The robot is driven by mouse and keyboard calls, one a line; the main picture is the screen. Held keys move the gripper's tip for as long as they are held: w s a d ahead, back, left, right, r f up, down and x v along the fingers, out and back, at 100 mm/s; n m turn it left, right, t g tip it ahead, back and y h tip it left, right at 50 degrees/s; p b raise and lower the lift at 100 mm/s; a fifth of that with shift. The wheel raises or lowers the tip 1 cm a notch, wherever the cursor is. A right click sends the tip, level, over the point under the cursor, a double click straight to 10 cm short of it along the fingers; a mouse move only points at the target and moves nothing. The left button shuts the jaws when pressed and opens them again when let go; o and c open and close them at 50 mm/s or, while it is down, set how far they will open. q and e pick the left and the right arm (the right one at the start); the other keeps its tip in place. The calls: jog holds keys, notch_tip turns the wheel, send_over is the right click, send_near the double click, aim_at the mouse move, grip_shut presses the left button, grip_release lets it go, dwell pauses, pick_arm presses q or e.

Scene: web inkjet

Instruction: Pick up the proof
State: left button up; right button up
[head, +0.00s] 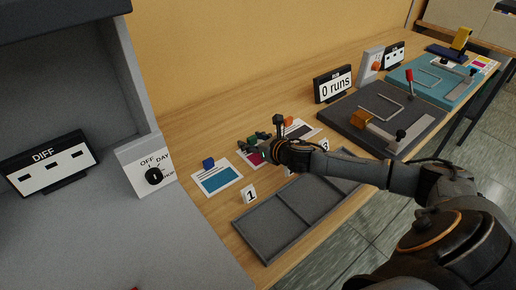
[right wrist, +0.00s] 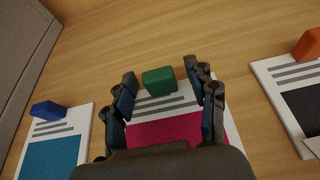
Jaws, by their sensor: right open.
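Several proofs lie on the wooden table, each a white sheet with grey lines, a colour patch and a small block at its top edge. The magenta proof (right wrist: 180,129) with a green block (right wrist: 159,81) is under my right gripper (right wrist: 165,88). My right gripper is open, its fingers on either side of the green block and apart from it. In the head view my right gripper (head: 254,146) partly covers this proof. The cyan proof (head: 217,179) with a blue block (head: 208,162) lies to the left. A dark-patched proof (right wrist: 300,90) with an orange block (right wrist: 308,44) lies to the right. My left gripper is out of view.
A grey divided tray (head: 262,240) lies at the table's front edge, with a number 1 card (head: 249,195) behind it. A "0 runs" sign (head: 334,85) and a dark press board (head: 350,125) stand to the right. A grey cabinet with a DIFF display (head: 48,163) and a dial (head: 153,175) is at left.

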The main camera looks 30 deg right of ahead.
jog(key=shift+c, duration=0.4)
jog(key=c, duration=1.1)
jog(key=shift+r, duration=0.15)
